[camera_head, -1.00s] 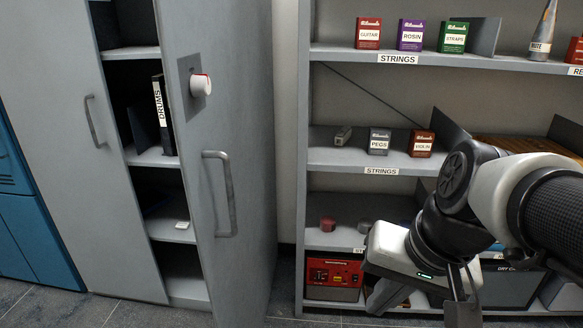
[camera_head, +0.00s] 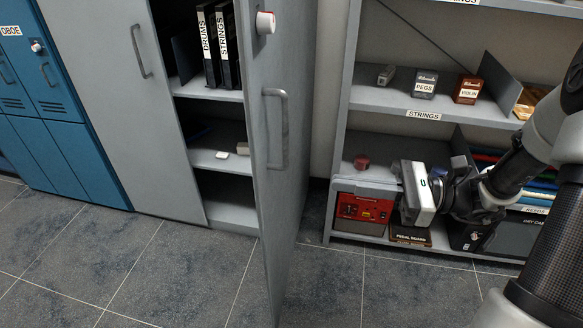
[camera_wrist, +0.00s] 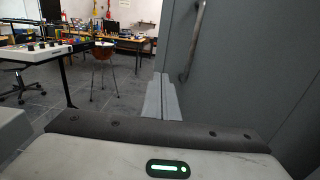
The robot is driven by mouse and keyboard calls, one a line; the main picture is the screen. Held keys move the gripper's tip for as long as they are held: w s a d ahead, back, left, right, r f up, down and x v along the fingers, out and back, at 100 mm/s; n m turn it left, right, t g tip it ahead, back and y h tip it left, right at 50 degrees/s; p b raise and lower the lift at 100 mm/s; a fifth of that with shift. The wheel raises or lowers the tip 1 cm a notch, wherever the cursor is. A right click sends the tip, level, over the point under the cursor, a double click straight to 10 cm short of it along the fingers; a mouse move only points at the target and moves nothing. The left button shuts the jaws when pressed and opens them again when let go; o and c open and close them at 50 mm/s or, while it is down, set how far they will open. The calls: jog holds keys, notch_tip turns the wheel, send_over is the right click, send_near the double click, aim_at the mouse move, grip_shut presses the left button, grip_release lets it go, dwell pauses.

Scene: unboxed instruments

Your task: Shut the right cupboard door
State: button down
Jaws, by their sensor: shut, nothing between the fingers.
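The right cupboard door (camera_head: 295,190) is a grey panel standing wide open, edge-on to the cupboard front. It has a grey bar handle (camera_head: 284,130) and a white-and-red knob (camera_head: 265,23). My gripper (camera_head: 398,178) is right of the door, on its handle side, in front of the low shelves. In the wrist view the fingers (camera_wrist: 160,97) are together and empty, pointing forward. The door (camera_wrist: 235,90) fills the right there, with its handle (camera_wrist: 193,42) above and right of the fingertips. I see no clear contact with the door.
The left cupboard door (camera_head: 110,95) is closed. Inside the open side are binders (camera_head: 218,45) on a shelf. The open shelving (camera_head: 470,116) with small boxes stands right of the door. The floor (camera_head: 150,270) in front is clear. Blue lockers (camera_head: 50,110) stand at left.

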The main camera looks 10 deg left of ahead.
aim_at(260, 174)
jog(key=a+b, duration=0.1)
jog(key=a, duration=0.6)
jog(key=a+b, duration=0.1)
jog(key=a, duration=0.5)
jog(key=shift+w+a+b, duration=0.2)
jog(key=shift+a+b, duration=0.15)
